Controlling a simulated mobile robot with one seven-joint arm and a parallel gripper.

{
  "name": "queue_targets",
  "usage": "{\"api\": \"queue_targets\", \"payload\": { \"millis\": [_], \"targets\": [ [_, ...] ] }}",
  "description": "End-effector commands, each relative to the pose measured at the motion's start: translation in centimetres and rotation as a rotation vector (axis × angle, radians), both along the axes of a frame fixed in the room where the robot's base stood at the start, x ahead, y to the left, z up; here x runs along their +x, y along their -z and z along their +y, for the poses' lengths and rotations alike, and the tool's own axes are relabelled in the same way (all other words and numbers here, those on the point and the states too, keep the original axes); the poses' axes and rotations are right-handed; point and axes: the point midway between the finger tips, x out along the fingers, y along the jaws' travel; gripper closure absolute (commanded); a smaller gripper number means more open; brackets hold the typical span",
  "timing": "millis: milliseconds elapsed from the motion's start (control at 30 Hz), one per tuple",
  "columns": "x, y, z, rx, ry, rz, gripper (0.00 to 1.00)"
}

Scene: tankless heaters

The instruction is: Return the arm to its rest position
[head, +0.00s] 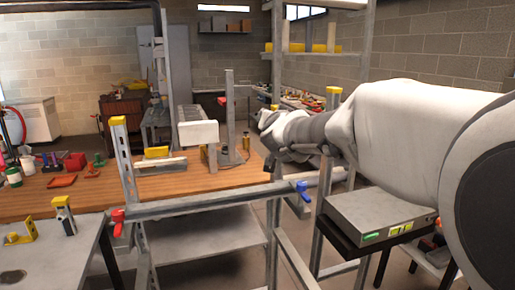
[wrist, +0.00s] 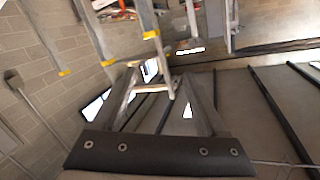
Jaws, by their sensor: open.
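My arm (head: 410,130) comes in from the right edge in the head view and stretches toward the middle of the picture. Its far end is in front of the wooden workbench (head: 190,184), and the fingers are too small and dark there to make out. In the wrist view my gripper (wrist: 160,84) shows its dark palm at the bottom and two pale fingers spread apart. Nothing is between the fingers. The wrist picture is strongly tilted, with yellow-capped posts (wrist: 151,34) hanging from the top beyond the fingers.
A grey box with green and yellow labels (head: 375,213) sits under my arm. Metal frame posts (head: 127,165) and a rail with red and blue clamps (head: 210,203) stand in front of the bench. A grey table (head: 85,235) is at lower left. Several tools lie on the bench.

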Motion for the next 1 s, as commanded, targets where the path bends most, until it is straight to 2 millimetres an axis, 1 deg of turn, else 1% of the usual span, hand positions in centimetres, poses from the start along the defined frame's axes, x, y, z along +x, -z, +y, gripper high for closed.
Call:
{"api": "queue_targets", "payload": {
  "millis": [33,67,133,267,300,367,400,467,500,567,600,700,800,833,900,1000],
  "targets": [
    [-2.0,-0.1,-0.3,-0.009,-0.051,0.032,0.26],
    [-3.2,0.2,-0.2,-0.016,-0.084,0.057,0.26],
    [-6.0,1.0,-0.2,-0.037,-0.152,0.120,0.26],
    [-12.0,3.7,-0.8,-0.087,-0.251,0.263,0.26],
    [-14.0,4.7,-1.1,-0.104,-0.273,0.312,0.26],
    [-17.1,6.5,-1.7,-0.132,-0.299,0.392,0.26],
    [-19.2,7.8,-2.3,-0.150,-0.309,0.449,0.26],
    [-22.4,9.8,-3.2,-0.178,-0.316,0.535,0.26],
    [-24.5,11.1,-3.9,-0.198,-0.316,0.593,0.26],
    [-27.6,13.1,-5.1,-0.224,-0.306,0.678,0.26],
    [-29.5,14.2,-5.8,-0.239,-0.297,0.732,0.26],
    [-33.4,16.7,-7.5,-0.272,-0.265,0.845,0.26],
    [-36.0,18.2,-8.6,-0.291,-0.238,0.919,0.26],
    [-36.5,18.4,-8.9,-0.294,-0.232,0.934,0.26],
    [-37.2,18.9,-9.2,-0.299,-0.222,0.956,0.26],
    [-37.3,18.9,-9.3,-0.300,-0.220,0.960,0.26]
  ]
}}
